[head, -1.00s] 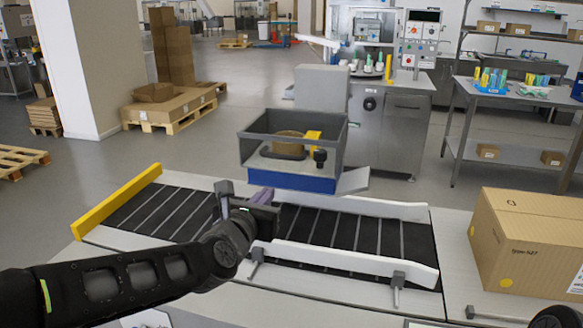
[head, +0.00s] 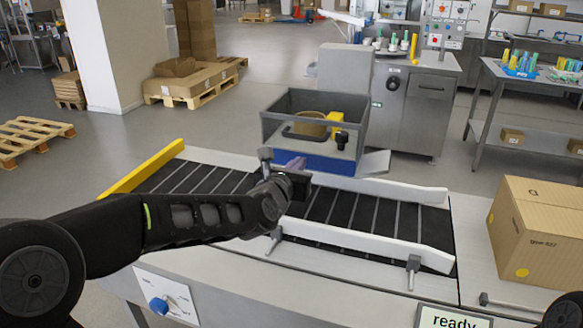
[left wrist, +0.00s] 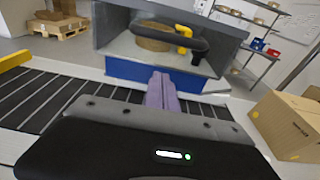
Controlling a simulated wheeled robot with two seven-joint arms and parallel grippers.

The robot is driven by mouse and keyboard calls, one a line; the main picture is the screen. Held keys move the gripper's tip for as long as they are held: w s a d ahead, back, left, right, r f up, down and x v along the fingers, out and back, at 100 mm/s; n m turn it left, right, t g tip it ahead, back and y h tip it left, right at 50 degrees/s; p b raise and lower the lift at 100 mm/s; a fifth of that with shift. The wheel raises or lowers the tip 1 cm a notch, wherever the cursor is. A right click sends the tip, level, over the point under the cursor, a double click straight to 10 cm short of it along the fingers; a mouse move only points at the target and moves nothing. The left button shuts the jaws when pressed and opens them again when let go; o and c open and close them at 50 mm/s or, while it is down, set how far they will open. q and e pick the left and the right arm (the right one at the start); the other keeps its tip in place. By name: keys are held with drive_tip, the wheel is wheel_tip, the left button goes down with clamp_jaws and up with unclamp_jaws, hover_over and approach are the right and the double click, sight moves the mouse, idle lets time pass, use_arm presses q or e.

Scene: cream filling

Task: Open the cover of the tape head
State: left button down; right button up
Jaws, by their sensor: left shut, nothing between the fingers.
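The tape head (head: 313,150) stands over the far side of the conveyor, with a blue base and dark grey walls around a brown tape roll (head: 311,123), a yellow part and a black bar. I take the grey walls for its cover (head: 287,112); whether it is latched I cannot tell. My left gripper (head: 295,163) is in front of the blue base. In the left wrist view its purple-grey fingers (left wrist: 161,90) are together and empty, pointing at the blue front below the black bar (left wrist: 150,34). Any contact is unclear. My right gripper is not in view.
The conveyor (head: 340,208) has white side rails (head: 370,245) and a yellow end bar (head: 142,167). A cardboard box (head: 537,225) sits at the right. A grey cabinet stands behind the tape head.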

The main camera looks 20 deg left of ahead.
sight(317, 122)
use_arm(q)
drive_tip(key=shift+w+r+p, duration=0.35)
drive_tip(key=shift+r+p, duration=0.35)
drive_tip(key=shift+r, duration=0.25)
drive_tip(key=shift+w+r+p, duration=0.3)
drive_tip(key=shift+r+p, duration=0.4)
drive_tip(key=shift+r, duration=0.2)
drive_tip(key=shift+r, duration=0.1)
